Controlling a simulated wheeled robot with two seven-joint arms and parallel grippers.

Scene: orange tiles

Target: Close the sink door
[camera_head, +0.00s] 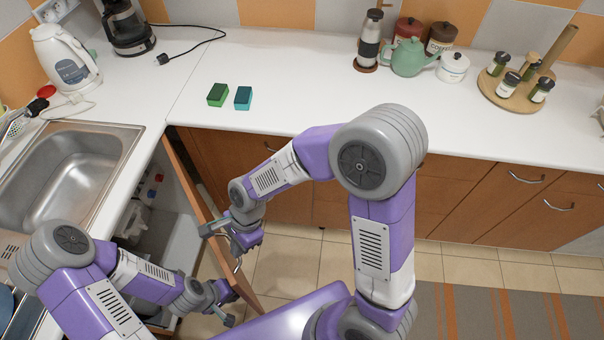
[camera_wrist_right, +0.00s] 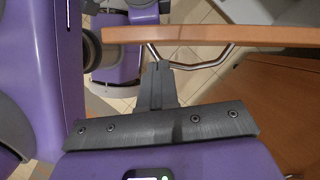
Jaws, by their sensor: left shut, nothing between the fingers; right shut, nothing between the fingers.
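The sink door (camera_head: 186,172) is a brown wooden panel, standing open from the cabinet under the sink (camera_head: 88,160), with the cabinet's inside visible. Its metal handle (camera_head: 237,266) is on the face towards the right. My right gripper (camera_head: 208,230) is shut and empty at the door's top edge, near the handle. In the right wrist view, its fingers (camera_wrist_right: 157,85) lie just below the door's edge (camera_wrist_right: 205,35), close to the handle (camera_wrist_right: 205,62); I cannot tell whether they touch. My left gripper (camera_head: 226,315) is shut and empty, low near the door's free end.
The white counter (camera_head: 300,85) carries two sponges (camera_head: 230,96), a kettle (camera_head: 65,58), a teapot (camera_head: 408,57) and a spice rack (camera_head: 520,90). Brown cabinets (camera_head: 480,200) line the right. Tiled floor (camera_head: 290,265) and a striped rug (camera_head: 520,310) lie in front.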

